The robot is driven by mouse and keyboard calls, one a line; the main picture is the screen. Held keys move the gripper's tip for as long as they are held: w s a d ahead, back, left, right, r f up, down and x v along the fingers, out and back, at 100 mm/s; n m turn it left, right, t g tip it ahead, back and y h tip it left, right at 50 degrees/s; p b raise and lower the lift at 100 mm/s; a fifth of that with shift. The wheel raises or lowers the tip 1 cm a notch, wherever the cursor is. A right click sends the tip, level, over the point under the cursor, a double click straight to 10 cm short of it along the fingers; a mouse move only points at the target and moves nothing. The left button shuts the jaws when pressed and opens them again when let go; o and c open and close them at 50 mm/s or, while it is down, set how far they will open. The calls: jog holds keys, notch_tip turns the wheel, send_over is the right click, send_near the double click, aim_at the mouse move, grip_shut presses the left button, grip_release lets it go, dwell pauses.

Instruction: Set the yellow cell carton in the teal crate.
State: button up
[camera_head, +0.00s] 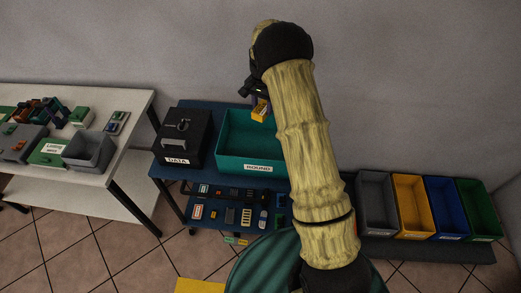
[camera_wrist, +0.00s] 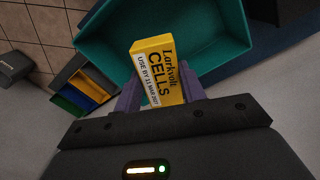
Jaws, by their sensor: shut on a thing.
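The yellow cell carton (camera_wrist: 160,66), printed "Larkvolt CELLS", is between the two fingers of my gripper (camera_wrist: 160,92) in the wrist view. My gripper is shut on it and holds it over the teal crate (camera_wrist: 222,35). In the head view the carton (camera_head: 260,110) shows just above the back left part of the teal crate (camera_head: 234,154), whose front label reads "ROUND". My arm hides the crate's right side. I cannot tell exactly how high the carton is above the crate floor.
A black box labelled "DATA" (camera_head: 180,140) stands left of the crate on the blue table. Grey, yellow (camera_head: 412,203), blue and green bins stand at right. A white table (camera_head: 130,103) with more containers is at left.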

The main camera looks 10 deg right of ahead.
notch_tip(320, 180, down, 2)
jog(key=shift+w+b, duration=0.15)
jog(key=shift+b, duration=0.55)
jog(key=b, duration=0.7)
send_over(262, 151)
notch_tip(262, 151, down, 12)
jog(key=r, duration=0.1)
jog(key=shift+a+f, duration=0.1)
jog(key=shift+f, duration=0.15)
jog(key=shift+f+p, duration=0.85)
jog(key=shift+f, duration=2.25)
jog(key=shift+f+p, duration=0.5)
jog(key=shift+f, duration=1.4)
